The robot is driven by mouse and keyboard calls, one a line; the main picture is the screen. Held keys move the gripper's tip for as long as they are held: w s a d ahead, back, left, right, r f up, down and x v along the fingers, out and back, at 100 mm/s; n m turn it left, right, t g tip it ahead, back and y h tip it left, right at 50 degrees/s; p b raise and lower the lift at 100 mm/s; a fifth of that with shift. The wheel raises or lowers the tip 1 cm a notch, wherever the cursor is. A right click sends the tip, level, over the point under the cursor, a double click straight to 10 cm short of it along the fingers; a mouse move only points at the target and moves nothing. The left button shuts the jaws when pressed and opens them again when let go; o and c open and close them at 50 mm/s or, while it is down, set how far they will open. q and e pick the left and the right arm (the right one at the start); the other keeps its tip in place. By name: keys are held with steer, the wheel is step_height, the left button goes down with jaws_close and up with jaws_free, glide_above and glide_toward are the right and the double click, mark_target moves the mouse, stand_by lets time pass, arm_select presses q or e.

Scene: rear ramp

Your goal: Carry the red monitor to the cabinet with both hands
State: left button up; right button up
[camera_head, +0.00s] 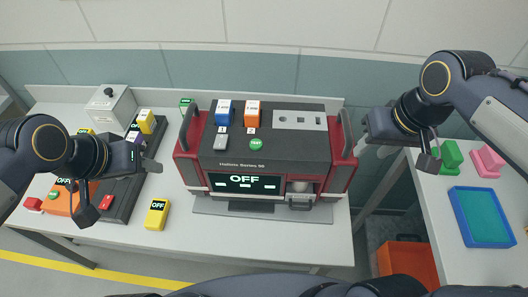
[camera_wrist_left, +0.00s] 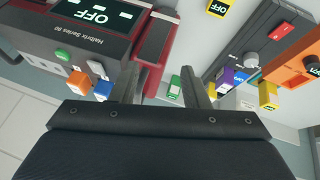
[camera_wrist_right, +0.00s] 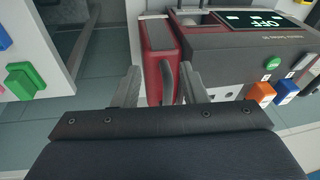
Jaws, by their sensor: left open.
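The red monitor (camera_head: 262,150) stands on a white table, dark grey on top with red sides, a handle on each side and a front screen reading OFF. My left gripper (camera_head: 150,158) is open and empty, left of the monitor and apart from its left handle (camera_head: 190,127). In the left wrist view the monitor (camera_wrist_left: 75,45) fills the upper left. My right gripper (camera_head: 364,142) is open beside the right handle (camera_head: 346,133). In the right wrist view that handle (camera_wrist_right: 166,80) shows between the open fingers (camera_wrist_right: 160,85); I cannot tell whether they touch it. No cabinet is recognisable.
A white box (camera_head: 110,105) stands behind. A side table on the right holds a blue tray (camera_head: 482,216) and green and pink blocks. An orange bin (camera_head: 400,258) is below.

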arm_select(q)
steer(key=w+d+r, duration=0.1)
steer(key=w, duration=0.4)
arm_select(e)
steer(key=w+r+g+h, duration=0.1)
steer(key=w, duration=0.5)
arm_select(q)
steer(key=r+m, duration=0.1)
glide_above(184, 123)
steer(key=s+a, duration=0.2)
steer(key=shift+s+d+g, duration=0.1)
steer(key=shift+d+g, duration=0.1)
steer(key=shift+g, duration=0.1)
arm_select(e)
steer(key=g+h, duration=0.2)
steer(key=h, duration=0.1)
glide_above(345, 114)
steer(key=a, duration=0.1)
steer(key=shift+w+a+r+m, duration=0.15)
steer(key=shift+a+r+m, duration=0.05)
steer(key=shift+m, duration=0.2)
arm_select(q)
steer(key=shift+x, duration=3.9)
arm_select(e)
steer(key=shift+x, duration=3.9)
arm_select(q)
jaws_close()
arm_select(e)
jaws_close()
